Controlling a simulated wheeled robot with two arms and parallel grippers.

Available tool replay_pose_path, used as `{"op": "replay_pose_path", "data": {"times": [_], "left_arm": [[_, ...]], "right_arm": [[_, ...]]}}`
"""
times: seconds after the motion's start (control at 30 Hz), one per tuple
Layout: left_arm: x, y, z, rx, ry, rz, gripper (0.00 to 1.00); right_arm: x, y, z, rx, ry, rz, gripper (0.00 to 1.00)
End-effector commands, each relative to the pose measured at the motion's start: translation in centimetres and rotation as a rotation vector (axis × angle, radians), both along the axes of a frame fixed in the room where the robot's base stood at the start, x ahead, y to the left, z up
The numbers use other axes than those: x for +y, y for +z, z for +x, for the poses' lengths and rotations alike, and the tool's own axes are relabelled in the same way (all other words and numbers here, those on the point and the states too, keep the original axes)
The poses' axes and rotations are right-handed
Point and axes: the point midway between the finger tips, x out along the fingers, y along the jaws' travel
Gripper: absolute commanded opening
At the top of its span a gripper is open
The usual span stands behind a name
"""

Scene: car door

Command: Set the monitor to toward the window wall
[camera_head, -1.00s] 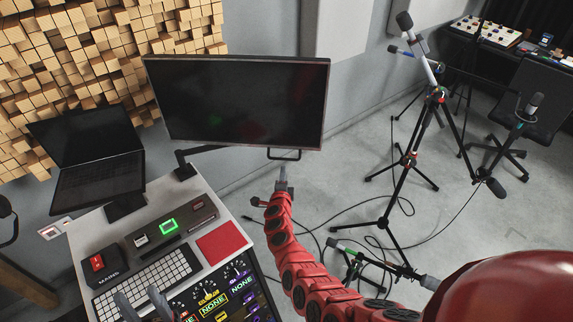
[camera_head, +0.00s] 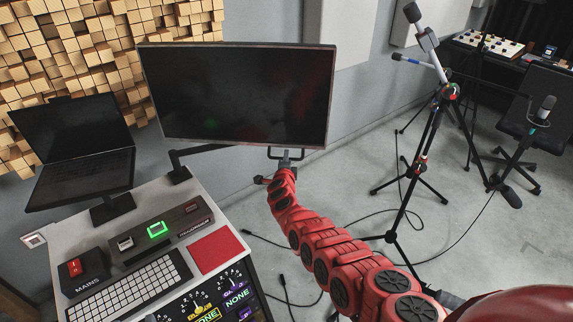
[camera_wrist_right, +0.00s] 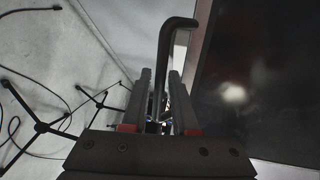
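The monitor (camera_head: 235,95) is a wide black screen on a dark swing arm (camera_head: 195,153) above the console. A dark bent handle (camera_head: 275,158) hangs below its lower right edge. My right gripper (camera_head: 285,161) is at this handle. In the right wrist view, the handle bar (camera_wrist_right: 163,65) reaches down between my two fingers (camera_wrist_right: 161,105), with a visible gap beside it, so they look open around it. The monitor's dark panel (camera_wrist_right: 255,90) fills the right side there. My left gripper is not in view.
A laptop (camera_head: 78,150) stands left of the monitor. The console (camera_head: 150,250) below carries a keyboard and a red pad. Microphone stands (camera_head: 425,150) and loose cables occupy the floor at right. The grey wall (camera_head: 355,85) lies behind the monitor.

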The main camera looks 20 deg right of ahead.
Motion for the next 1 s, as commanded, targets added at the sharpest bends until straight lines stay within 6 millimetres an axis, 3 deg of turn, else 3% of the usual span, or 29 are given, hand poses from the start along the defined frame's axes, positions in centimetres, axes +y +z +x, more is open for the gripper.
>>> {"op": "replay_pose_path", "data": {"times": [0.23,0.4,1.0], "left_arm": [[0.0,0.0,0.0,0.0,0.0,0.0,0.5],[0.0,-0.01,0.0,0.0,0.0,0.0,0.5],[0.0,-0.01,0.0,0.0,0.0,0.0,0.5]], "right_arm": [[-0.02,0.02,0.02,0.001,0.0,0.0,0.27],[-0.02,0.02,0.02,0.0,0.0,0.0,0.0],[-0.03,-0.03,0.0,0.001,-0.001,0.0,0.0]]}}
